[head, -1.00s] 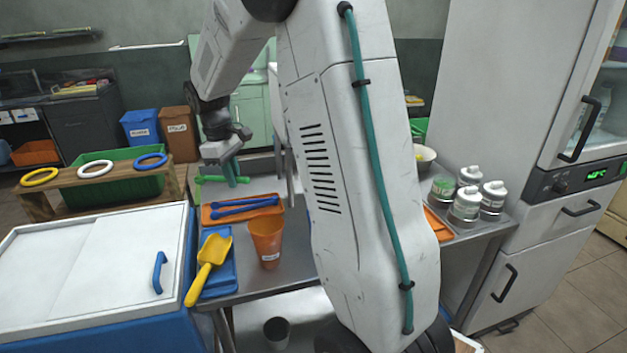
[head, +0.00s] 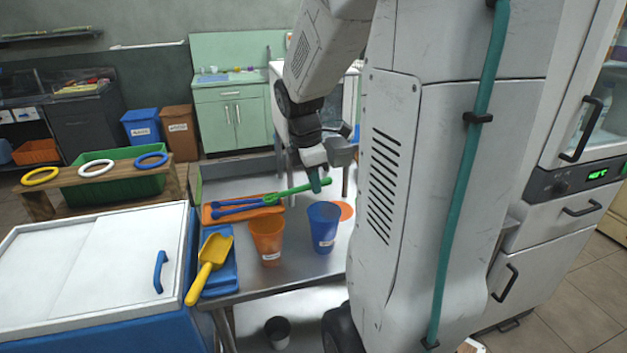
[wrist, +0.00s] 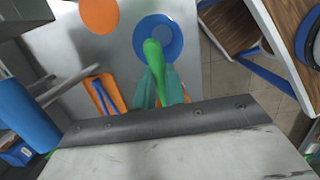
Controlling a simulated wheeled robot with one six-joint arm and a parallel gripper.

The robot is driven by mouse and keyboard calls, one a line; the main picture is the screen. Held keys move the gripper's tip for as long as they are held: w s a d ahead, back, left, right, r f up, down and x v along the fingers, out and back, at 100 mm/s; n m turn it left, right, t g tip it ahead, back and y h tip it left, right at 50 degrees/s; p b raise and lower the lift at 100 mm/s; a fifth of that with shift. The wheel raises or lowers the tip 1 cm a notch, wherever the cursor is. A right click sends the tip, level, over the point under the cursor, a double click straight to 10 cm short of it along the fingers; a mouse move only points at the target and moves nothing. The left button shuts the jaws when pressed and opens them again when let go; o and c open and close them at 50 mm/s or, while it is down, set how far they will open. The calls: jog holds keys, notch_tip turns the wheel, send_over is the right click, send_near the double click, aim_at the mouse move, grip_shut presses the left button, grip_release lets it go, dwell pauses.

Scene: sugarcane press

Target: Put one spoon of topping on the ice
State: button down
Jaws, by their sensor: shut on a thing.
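My gripper (head: 318,182) is shut on the green spoon (head: 290,192), held across its teal fingers above the metal table. In the head view the spoon points left, its end over the orange tray. In the wrist view the green spoon (wrist: 153,62) overlaps a blue cup (wrist: 172,52) seen from above; the height between them is unclear. The blue cup (head: 323,228) stands upright near the table's front, below and apart from my gripper. Whether topping lies in the spoon is too small to tell. Ice inside the cup cannot be made out.
An orange cup (head: 267,240) stands left of the blue cup. Blue spoons (head: 235,208) lie on an orange tray (head: 208,217). A yellow scoop (head: 212,255) rests on a blue tray (head: 228,278). An orange disc (head: 345,211) lies flat. My arm hides the table's right side.

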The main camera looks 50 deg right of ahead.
jog(key=w+a+g+h, duration=0.1)
jog(key=h, duration=0.1)
jog(key=a+r+g+h, duration=0.1)
jog(key=h, duration=0.1)
jog(key=shift+w+a+r+g, duration=0.1)
jog(key=shift+w+a+g, duration=0.1)
jog(key=shift+w+g, duration=0.15)
jog(key=w+a+g+h, duration=0.1)
jog(key=w+a+r+g+h, duration=0.1)
jog(key=a+h, duration=0.1)
jog(key=shift+h, duration=0.3)
jog(key=shift+w+a+r+g+h, duration=0.4)
jog(key=shift+a+g+h, duration=0.1)
jog(key=shift+a+h, duration=0.15)
jog(key=shift+w+a+r+g+h, duration=0.4)
jog(key=shift+a+g+h, duration=0.1)
jog(key=shift+h, duration=0.15)
jog(key=s+d+t+y, duration=0.2)
jog(key=d+y, duration=0.1)
jog(key=shift+r, duration=0.2)
jog(key=shift+s+d+y, duration=0.2)
jog(key=shift+d+y, duration=0.05)
jog(key=shift+y, duration=0.05)
